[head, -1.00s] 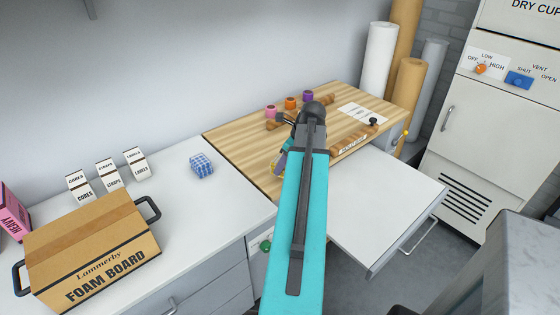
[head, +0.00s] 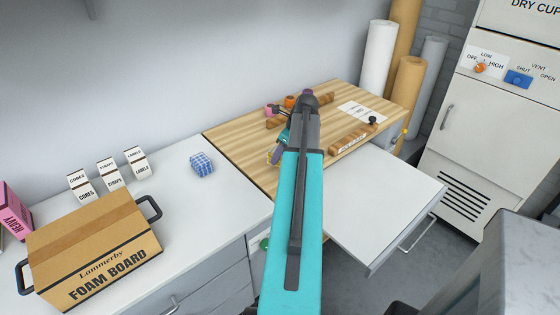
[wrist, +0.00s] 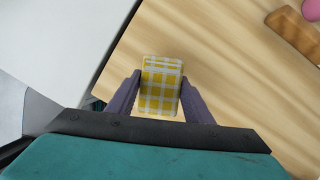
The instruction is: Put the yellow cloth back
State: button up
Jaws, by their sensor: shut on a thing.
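The yellow checked cloth (wrist: 160,88) is a small folded block between the two purple fingers of my gripper (wrist: 160,98) in the wrist view. My gripper is shut on it, over the striped wooden board near the board's edge. I cannot tell how high the cloth is above the wood. A similar blue checked cloth (head: 202,164) lies on the white counter, left of the board.
The wooden board (head: 235,136) carries small spools, including an orange one (head: 290,101), wooden bars and a paper (head: 362,114). A foam board box (head: 95,245) and small labelled cartons (head: 110,172) stand on the white counter (head: 190,215). An open drawer (head: 385,215) juts out at right.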

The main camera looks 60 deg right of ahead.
aim_at(280, 160)
jog(key=shift+f+p, duration=0.45)
jog(key=shift+f, duration=1.3)
jog(key=shift+f, duration=0.1)
jog(key=o, duration=1)
jog(key=b+v, duration=0.1)
jog(key=v, duration=1.1)
